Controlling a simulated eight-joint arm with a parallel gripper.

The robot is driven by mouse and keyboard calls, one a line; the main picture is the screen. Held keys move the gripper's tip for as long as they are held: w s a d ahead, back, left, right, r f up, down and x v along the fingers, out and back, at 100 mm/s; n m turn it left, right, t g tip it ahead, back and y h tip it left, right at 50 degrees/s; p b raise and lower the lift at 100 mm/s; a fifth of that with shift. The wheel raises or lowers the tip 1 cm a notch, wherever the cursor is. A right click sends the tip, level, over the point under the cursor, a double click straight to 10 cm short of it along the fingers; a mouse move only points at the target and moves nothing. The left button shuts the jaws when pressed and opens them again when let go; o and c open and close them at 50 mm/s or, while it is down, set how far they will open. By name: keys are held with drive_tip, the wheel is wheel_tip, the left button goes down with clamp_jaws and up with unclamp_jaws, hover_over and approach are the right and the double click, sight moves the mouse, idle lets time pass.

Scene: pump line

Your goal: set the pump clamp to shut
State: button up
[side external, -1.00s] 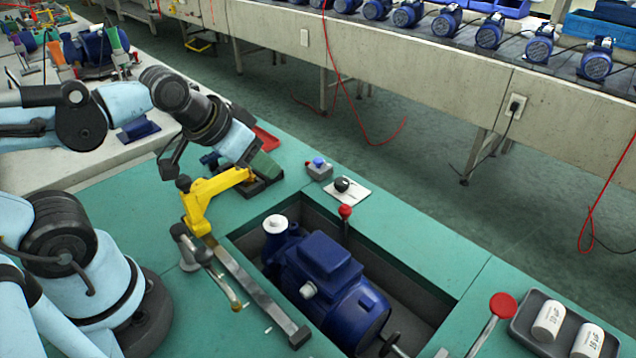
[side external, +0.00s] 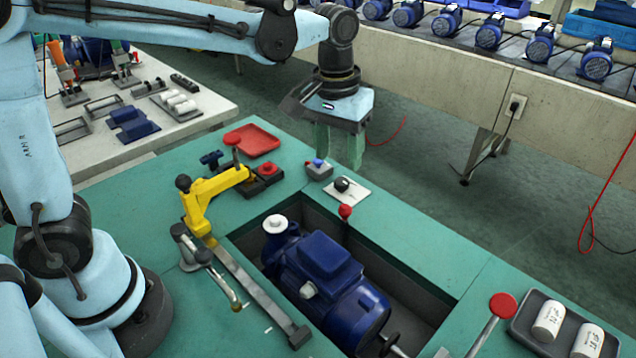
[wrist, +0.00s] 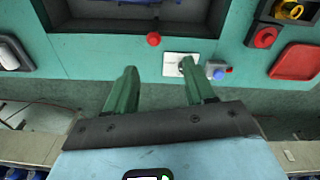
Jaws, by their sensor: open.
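A blue pump (side external: 325,272) sits in the recess of the green bench in the side external view. A grey bar (side external: 258,290) lies along the recess's left edge, with a small grey lever (side external: 212,262) beside it. A yellow arm-shaped fixture (side external: 207,194) stands at the bar's far end. A red ball knob (side external: 345,212) is at the recess's far edge, and a red-topped lever (side external: 503,305) is at its right. I cannot tell which of these is the clamp. My gripper (side external: 339,150) is open, empty and pointing down near the bench's far edge. Its green fingers also show in the wrist view (wrist: 158,70).
A black selector knob on a white plate (side external: 356,196) and a blue-button box (side external: 318,171) stand near my gripper. A red button (side external: 268,168) and red tray (side external: 252,140) are farther left. A grey tray (side external: 522,328) holds white cylinders at right.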

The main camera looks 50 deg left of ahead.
sight(345, 206)
drive_tip(key=shift+g, duration=0.4)
drive_tip(key=f, duration=0.4)
drive_tip(key=d+f, duration=0.1)
drive_tip(key=f, duration=0.3)
drive_tip(key=w+f, duration=0.1)
drive_tip(key=f, duration=0.4)
drive_tip(key=shift+d, duration=0.2)
clamp_jaws()
